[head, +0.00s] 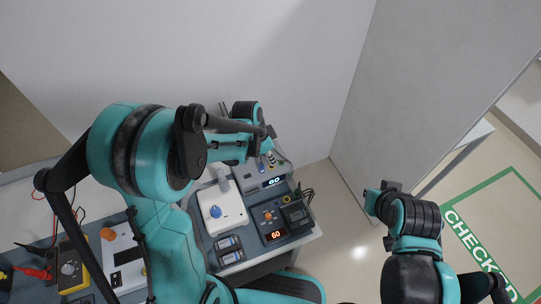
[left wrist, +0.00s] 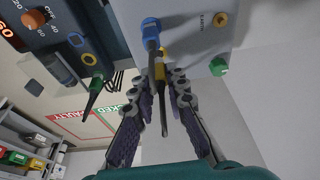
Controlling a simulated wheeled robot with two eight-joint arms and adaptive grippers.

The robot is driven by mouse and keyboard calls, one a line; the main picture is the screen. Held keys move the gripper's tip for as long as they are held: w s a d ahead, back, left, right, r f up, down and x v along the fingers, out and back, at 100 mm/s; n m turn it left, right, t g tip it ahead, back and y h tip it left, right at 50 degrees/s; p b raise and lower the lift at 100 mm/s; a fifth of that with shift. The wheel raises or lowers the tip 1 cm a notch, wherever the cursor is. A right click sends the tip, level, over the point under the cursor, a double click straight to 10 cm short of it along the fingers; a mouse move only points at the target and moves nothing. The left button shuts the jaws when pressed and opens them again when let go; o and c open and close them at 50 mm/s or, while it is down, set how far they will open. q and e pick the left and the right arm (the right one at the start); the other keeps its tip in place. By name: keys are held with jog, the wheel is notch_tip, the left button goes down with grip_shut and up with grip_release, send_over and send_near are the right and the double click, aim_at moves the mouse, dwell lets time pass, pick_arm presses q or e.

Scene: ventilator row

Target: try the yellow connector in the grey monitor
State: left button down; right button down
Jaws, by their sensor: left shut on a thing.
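The grey monitor (head: 247,185) with a lit display stands at the back of the table in the head view. Its grey face (left wrist: 196,48) fills the top of the left wrist view. A blue connector (left wrist: 150,28) sits at that face, with a dark lead hanging from it. The yellow connector (left wrist: 160,70) is between my left fingertips (left wrist: 167,84), close to the face and beside the blue one. My left gripper (head: 269,136) is shut on it. Whether its tip is in a socket is hidden. My right arm's end (head: 376,199) is away from the table; its jaws are unclear.
A dark monitor (head: 261,219) with black leads stands in front. A white unit with a blue knob (head: 216,211) is left of it. A yellow meter (head: 70,268) lies far left.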

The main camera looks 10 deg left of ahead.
pick_arm(q)
jog(key=shift+f+b, duration=0.8)
jog(key=shift+f, duration=0.1)
dwell(0.6)
dwell(0.3)
jog(key=c, duration=1.4)
grip_release()
jog(key=shift+c, duration=0.2)
